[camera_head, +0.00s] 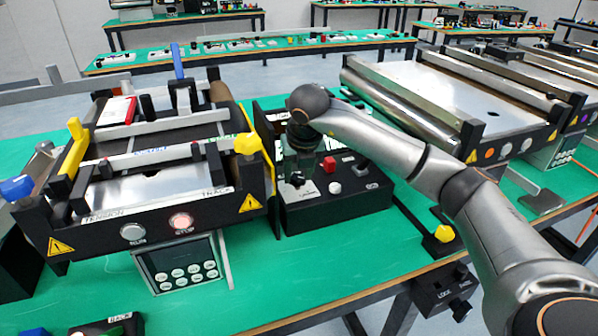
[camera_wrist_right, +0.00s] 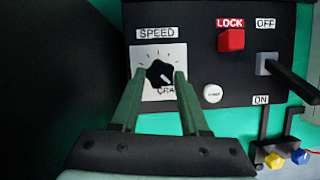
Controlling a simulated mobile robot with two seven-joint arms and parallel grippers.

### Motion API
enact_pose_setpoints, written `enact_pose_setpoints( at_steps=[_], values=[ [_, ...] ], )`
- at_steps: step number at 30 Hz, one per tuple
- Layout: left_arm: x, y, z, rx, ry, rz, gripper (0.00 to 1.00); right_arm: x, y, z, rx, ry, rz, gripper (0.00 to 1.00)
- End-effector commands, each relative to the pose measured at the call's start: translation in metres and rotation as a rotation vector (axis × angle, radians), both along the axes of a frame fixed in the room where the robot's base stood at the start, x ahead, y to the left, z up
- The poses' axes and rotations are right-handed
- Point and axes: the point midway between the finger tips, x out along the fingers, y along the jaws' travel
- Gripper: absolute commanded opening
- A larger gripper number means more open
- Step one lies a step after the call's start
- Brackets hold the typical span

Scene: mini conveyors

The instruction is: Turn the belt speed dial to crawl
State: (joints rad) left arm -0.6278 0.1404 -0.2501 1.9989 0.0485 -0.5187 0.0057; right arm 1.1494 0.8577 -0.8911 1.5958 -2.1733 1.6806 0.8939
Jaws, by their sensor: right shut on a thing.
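The belt speed dial (camera_wrist_right: 159,73) is a black lobed knob on a white scale plate under the label SPEED in the right wrist view. A white mark on it points toward the lower right. Lettering starting "CRA" shows below the knob, partly hidden by a finger. My right gripper (camera_wrist_right: 160,76) has its two green fingers on either side of the dial and is shut on it. In the head view my right gripper (camera_head: 298,178) reaches down onto the left part of the black control box (camera_head: 335,211), hiding the dial. My left gripper is not in view.
Beside the dial are a red LOCK button (camera_wrist_right: 231,40), a white button (camera_wrist_right: 212,93) and an ON/OFF toggle switch (camera_wrist_right: 268,64). A mini conveyor (camera_head: 150,215) stands close left of the box. Another conveyor (camera_head: 430,85) stands behind right.

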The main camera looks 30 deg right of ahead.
Motion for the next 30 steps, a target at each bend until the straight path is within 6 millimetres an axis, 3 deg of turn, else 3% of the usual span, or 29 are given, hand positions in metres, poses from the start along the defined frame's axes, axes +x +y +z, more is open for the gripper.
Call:
enact_pose_setpoints(
  at_steps=[15, 16, 24, 30],
  values=[
    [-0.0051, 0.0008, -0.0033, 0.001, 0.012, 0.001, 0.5, 0.0004, 0.0002, 0.0006, 0.001, -0.001, -0.022, 0.0],
    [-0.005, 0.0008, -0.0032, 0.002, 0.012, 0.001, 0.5, 0.0004, 0.0002, 0.0006, 0.001, 0.0, -0.021, 0.46],
    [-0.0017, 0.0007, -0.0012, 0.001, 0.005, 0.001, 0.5, 0.0003, 0.0001, 0.0003, 0.001, 0.0, -0.02, 0.75],
    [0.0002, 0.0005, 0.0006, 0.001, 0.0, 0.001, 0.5, 0.0002, 0.0001, 0.0003, 0.001, 0.0, -0.02, 0.75]
  ],
)
